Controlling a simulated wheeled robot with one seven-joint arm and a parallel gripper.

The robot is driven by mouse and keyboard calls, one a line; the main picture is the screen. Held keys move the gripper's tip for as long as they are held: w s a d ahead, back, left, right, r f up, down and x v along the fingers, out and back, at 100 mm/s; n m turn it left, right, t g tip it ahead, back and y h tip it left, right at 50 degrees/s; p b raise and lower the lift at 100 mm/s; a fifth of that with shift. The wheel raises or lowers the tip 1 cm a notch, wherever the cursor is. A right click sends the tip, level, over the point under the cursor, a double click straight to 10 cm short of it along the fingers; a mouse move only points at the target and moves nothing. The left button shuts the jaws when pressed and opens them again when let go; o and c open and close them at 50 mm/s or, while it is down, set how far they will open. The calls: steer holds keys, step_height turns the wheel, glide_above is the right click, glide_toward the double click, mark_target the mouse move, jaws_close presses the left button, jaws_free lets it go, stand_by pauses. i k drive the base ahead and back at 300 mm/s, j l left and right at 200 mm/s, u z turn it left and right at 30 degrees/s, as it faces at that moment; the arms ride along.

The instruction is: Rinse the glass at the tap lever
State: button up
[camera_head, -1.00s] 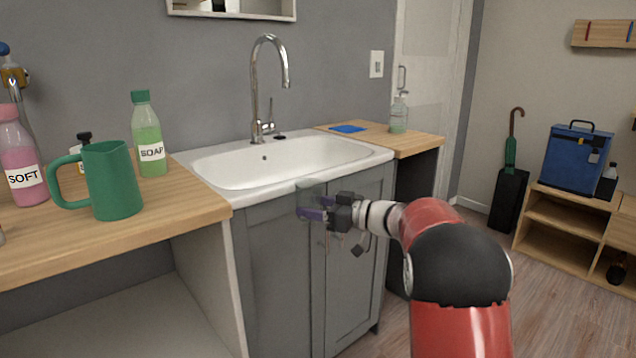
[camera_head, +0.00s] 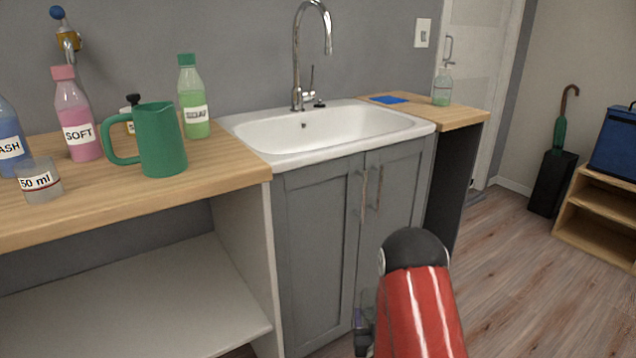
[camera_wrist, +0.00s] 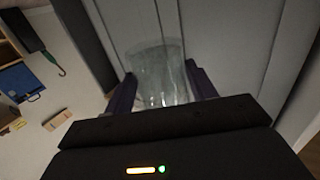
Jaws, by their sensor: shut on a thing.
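A clear glass (camera_wrist: 158,75) is between the two dark fingers of my gripper (camera_wrist: 160,88) in the wrist view, with the grey cabinet doors behind it. My gripper is shut on it. In the head view my gripper (camera_head: 362,332) is low in front of the cabinet, partly hidden by my red arm, and the glass is barely visible there. The chrome tap (camera_head: 297,60) stands behind the white sink (camera_head: 258,145). The tap lever (camera_head: 312,78) rises at the right of the tap's base. The glass is well below the sink rim and apart from the tap.
On the left worktop (camera_head: 225,165) stand a green jug (camera_head: 163,140), a soap bottle (camera_head: 194,100), a pink SOFT bottle (camera_head: 76,110) and a small labelled cup (camera_head: 40,180). The right worktop (camera_head: 455,113) holds a blue cloth (camera_head: 388,99) and a clear bottle (camera_head: 442,88). Grey cabinet doors (camera_head: 318,235) stand close to my gripper.

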mark_target(313, 94)
steer(key=l+u, duration=0.5)
steer(key=u, duration=0.2)
steer(key=l+u, duration=0.45)
steer(key=l, duration=0.35)
steer(key=k+l, duration=0.15)
steer(key=l, duration=0.25)
steer(key=k+l+u, duration=0.15)
steer(key=l, duration=0.3)
steer(key=l+u, duration=0.1)
steer(key=l, duration=0.35)
steer(key=k+l, duration=0.15)
steer(key=l, duration=0.25)
steer(key=k+l+u, duration=0.15)
steer(key=l, duration=0.25)
steer(key=k+l, duration=0.1)
steer(key=l, duration=0.25)
steer(key=k+l, duration=0.1)
steer(key=l, duration=0.25)
steer(key=i+u, duration=0.15)
steer(key=u, duration=2.35)
steer(key=l+u, duration=0.2)
steer(key=u, duration=0.2)
steer(key=l+u, duration=0.25)
steer(key=u, duration=0.15)
steer(key=l+u, duration=0.25)
steer(key=u, duration=0.15)
steer(key=l+u, duration=0.25)
steer(key=u, duration=0.15)
